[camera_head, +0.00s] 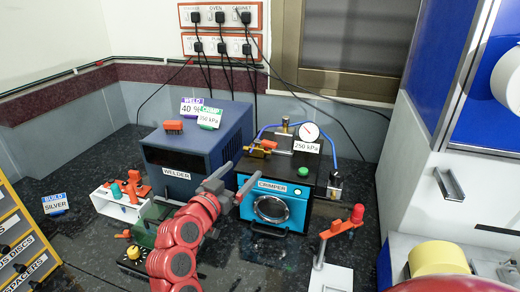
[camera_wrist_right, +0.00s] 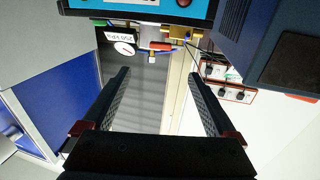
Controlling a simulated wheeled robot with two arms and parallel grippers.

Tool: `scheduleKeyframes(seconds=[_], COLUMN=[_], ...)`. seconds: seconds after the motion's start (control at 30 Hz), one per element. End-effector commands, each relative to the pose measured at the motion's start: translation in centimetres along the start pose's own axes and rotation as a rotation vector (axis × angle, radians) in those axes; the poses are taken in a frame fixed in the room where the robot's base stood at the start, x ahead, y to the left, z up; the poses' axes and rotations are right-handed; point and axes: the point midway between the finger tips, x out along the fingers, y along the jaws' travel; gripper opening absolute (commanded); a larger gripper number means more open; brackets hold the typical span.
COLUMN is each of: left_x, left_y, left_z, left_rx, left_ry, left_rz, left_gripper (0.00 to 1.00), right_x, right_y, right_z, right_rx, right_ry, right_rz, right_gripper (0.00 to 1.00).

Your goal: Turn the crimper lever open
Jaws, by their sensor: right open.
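The crimper (camera_head: 245,212) is a black and bright blue box labelled CRIMPER with a round front window. It also shows in the right wrist view (camera_wrist_right: 120,4), at the top edge. On its top is a small orange-red handle (camera_head: 268,144) on brass fittings, seen also in the right wrist view (camera_wrist_right: 160,46). An orange arm with a red knob (camera_head: 357,213) stands on a post to its front right. I cannot tell which is the lever. My right gripper (camera_head: 226,180) is open and empty at the crimper's left, apart from both handles. My left gripper is not in view.
A dark blue welder (camera_head: 215,140) stands left of the crimper. A pressure gauge (camera_head: 309,132) and blue hose are on the crimper's top. A white fixture (camera_head: 115,206) and a dark green device (camera_head: 146,233) lie left of my right arm. A tall white and blue machine (camera_head: 425,185) bounds the right side.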

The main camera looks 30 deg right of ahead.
Motion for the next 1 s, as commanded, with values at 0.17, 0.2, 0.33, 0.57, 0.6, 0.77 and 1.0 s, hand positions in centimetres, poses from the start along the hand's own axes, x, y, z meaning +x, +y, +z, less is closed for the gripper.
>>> scheduleKeyframes(seconds=[0.17,0.2,0.33,0.57,0.6,0.77,1.0], left_x=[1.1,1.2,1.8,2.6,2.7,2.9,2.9], left_y=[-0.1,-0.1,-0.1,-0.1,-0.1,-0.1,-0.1], left_z=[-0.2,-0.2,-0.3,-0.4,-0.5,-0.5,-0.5], left_rx=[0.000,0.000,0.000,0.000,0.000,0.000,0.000], left_ry=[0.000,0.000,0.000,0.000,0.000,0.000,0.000], left_rz=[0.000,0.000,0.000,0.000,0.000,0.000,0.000], left_gripper=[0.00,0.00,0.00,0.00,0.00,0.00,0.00], right_x=[4.3,5.3,8.5,13.0,13.6,15.0,15.3], right_y=[0.2,0.1,0.1,0.0,0.0,0.0,-0.1], right_z=[-0.2,-0.2,-0.2,-0.2,-0.1,0.0,0.1], right_rx=[-0.005,-0.006,-0.006,-0.002,-0.004,-0.005,-0.004], right_ry=[-0.004,-0.002,-0.003,-0.002,-0.003,-0.002,-0.001], right_rz=[0.006,0.006,0.005,0.002,0.003,0.001,-0.001], right_gripper=[0.93,0.93,0.93,0.93,0.93,0.93,0.93])
